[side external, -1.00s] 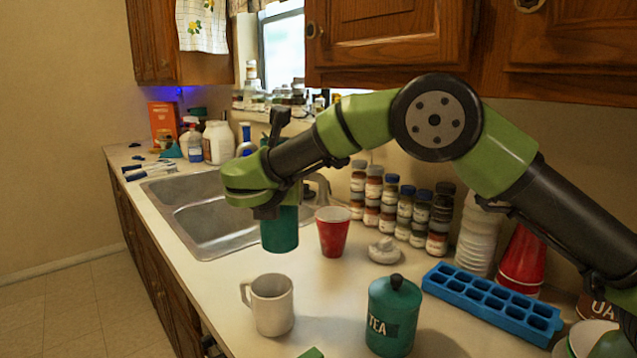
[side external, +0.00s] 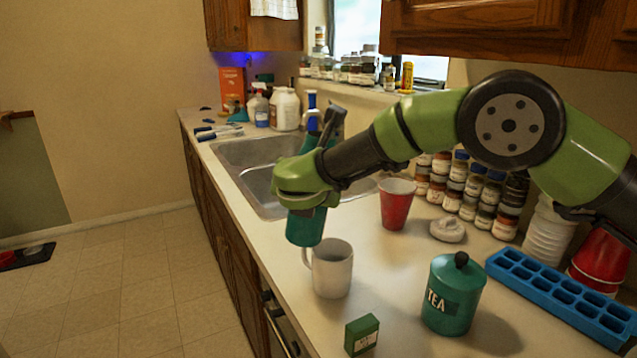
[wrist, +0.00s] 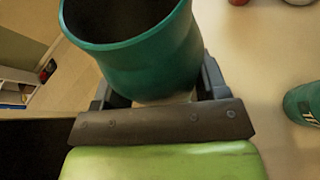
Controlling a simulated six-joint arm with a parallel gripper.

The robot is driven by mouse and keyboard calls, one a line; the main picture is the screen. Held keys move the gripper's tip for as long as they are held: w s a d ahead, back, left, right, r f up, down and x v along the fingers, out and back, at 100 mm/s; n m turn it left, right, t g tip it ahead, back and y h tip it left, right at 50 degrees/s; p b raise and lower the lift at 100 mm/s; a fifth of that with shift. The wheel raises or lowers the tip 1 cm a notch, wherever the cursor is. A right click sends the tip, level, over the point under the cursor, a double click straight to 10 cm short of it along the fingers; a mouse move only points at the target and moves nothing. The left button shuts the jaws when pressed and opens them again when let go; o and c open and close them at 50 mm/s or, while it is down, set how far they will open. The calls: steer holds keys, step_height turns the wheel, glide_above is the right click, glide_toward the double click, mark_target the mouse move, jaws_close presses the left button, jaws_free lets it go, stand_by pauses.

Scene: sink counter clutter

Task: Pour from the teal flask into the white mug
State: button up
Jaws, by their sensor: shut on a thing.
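My gripper (side external: 303,184) is shut on the teal flask (side external: 306,228), with flask showing above and below the jaws. The flask looks slightly tilted. Its lower end appears just behind the upper left of the white mug (side external: 333,272) in the side view; the exact gap is unclear. The mug stands upright on the counter, handle to the left. In the wrist view the flask (wrist: 150,72) shows a wide dark opening between the fingers (wrist: 157,92). I cannot see contents in the flask or mug.
A teal TEA canister (side external: 452,300) stands right of the mug, with a small green box (side external: 362,335) in front. A red cup (side external: 397,207), a white lump (side external: 447,230) and a blue ice tray (side external: 560,293) lie further right. The sink (side external: 250,150) is behind.

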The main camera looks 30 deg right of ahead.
mark_target(288, 231)
steer(key=a+m+y, duration=0.1)
steer(key=m, duration=0.1)
steer(key=w+a+m+t+y, duration=0.1)
steer(key=a+m+y, duration=0.1)
steer(key=shift+a+f+y, duration=0.15)
steer(key=shift+y, duration=0.15)
steer(key=shift+w+a+f+m+t+y, duration=0.1)
steer(key=shift+a+f+m+t+y, duration=0.15)
steer(key=shift+f+m+y, duration=0.25)
steer(key=shift+w+a+f+m+t+y, duration=0.1)
steer(key=shift+f+m+t+y, duration=0.15)
steer(key=shift+f+m+y, duration=0.3)
steer(key=shift+f+m+t+y, duration=0.6)
steer(key=shift+f+m+y, duration=0.05)
steer(key=shift+f+m, duration=0.75)
